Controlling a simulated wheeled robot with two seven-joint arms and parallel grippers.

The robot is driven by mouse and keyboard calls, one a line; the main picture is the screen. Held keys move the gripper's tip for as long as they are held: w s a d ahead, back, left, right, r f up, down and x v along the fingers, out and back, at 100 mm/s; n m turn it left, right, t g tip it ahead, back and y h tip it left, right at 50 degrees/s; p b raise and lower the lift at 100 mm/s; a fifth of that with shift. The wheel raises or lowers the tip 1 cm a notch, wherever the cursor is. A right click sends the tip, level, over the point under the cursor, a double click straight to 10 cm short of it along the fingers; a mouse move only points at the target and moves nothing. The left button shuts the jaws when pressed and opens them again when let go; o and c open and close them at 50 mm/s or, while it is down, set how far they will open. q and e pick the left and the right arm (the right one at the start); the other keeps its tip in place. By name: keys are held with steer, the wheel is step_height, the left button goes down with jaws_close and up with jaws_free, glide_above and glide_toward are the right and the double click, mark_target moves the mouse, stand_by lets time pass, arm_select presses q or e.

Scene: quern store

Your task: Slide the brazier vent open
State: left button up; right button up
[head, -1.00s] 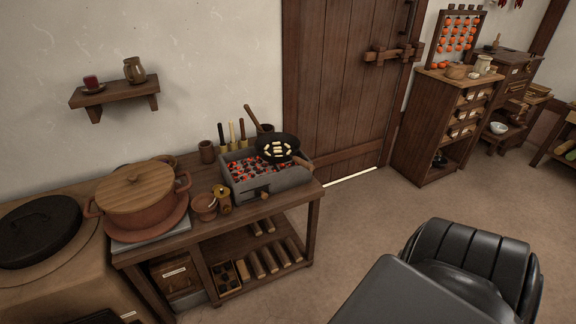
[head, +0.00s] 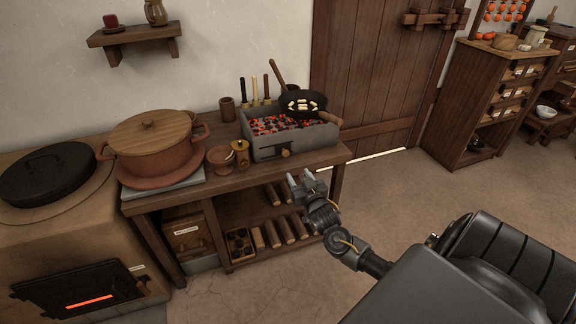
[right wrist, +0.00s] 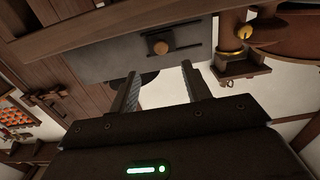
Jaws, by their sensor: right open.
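The grey brazier (head: 262,147) full of glowing coals stands on the wooden bench. Its front carries a vent with a round wooden knob (head: 285,153). In the right wrist view the knob (right wrist: 161,47) sits on a dark slide strip (right wrist: 183,50) on the grey wall (right wrist: 98,62). How far the vent is open I cannot tell. My right gripper (head: 302,178) is open and empty, in front of the bench and a little below the knob. In the right wrist view its fingers (right wrist: 158,78) point toward the brazier front, apart from the knob. My left gripper is not in view.
A black pan (head: 302,113) with pale pieces sits on the brazier's right part. A brass-coloured pot (head: 240,155), a clay cup (head: 221,158) and a large lidded pot (head: 158,150) stand to the left. The bench edge (head: 265,167) runs below the brazier. The floor in front is clear.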

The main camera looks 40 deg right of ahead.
mark_target(286, 154)
steer(key=x, duration=0.6)
steer(key=b+x, duration=0.1)
steer(key=x, duration=0.2)
steer(key=shift+w+r, duration=0.15)
steer(key=shift+r, duration=0.25)
steer(key=shift+w+d, duration=0.25)
steer(key=shift+w, duration=0.5)
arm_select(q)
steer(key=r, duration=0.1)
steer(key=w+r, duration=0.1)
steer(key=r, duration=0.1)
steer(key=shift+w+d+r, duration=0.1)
arm_select(e)
jaws_close()
